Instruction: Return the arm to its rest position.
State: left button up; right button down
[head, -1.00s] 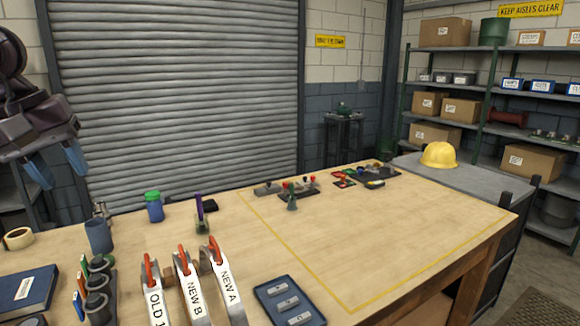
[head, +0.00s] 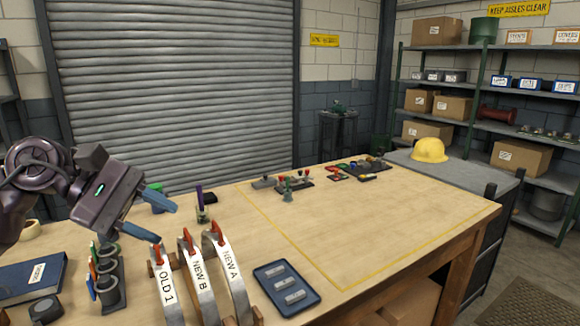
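My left gripper (head: 167,224) comes in from the left with its arm. It is above the left part of the workbench (head: 335,225), pointing right and slightly down. Its two blue fingers are apart with nothing between them. In the picture it covers part of the green-lidded container (head: 154,188) and sits above the curved pieces labelled OLD 1 (head: 167,290), NEW B (head: 199,275) and NEW A (head: 232,270). I cannot tell its exact height over the bench. My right gripper is not in view.
A blue tray (head: 262,275) with grey pieces lies right of the curved pieces. A blue book (head: 33,277), a tape roll (head: 29,230) and a dark stand with rings (head: 107,285) are at left. Small parts (head: 295,184) sit at the back. The yellow-outlined area is mostly clear.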

pick_arm(q)
jog(key=a+f+m+t+y, duration=0.4)
jog(key=f+m+t+y, duration=0.2)
jog(key=f+m+t, duration=0.45)
jog(key=a+f+m+t+y, duration=0.5)
jog(key=f+m+t+y, duration=0.15)
jog(key=m, duration=0.65)
jog(key=s+f+n+g, duration=1.4)
jog(key=s+f, duration=0.5)
jog(key=s, duration=0.4)
jog(key=w+f+t+b, duration=0.3)
jog(key=f+b, duration=0.2)
jog(key=f, duration=0.5)
jog(key=w+d+f+m+t+b, duration=0.1)
jog(key=w+f+t+b, duration=0.3)
jog(key=f, duration=0.7)
jog(key=shift+w+f+h+b, duration=0.15)
jog(key=shift+w+h+b, duration=0.2)
jog(key=shift+b, duration=0.15)
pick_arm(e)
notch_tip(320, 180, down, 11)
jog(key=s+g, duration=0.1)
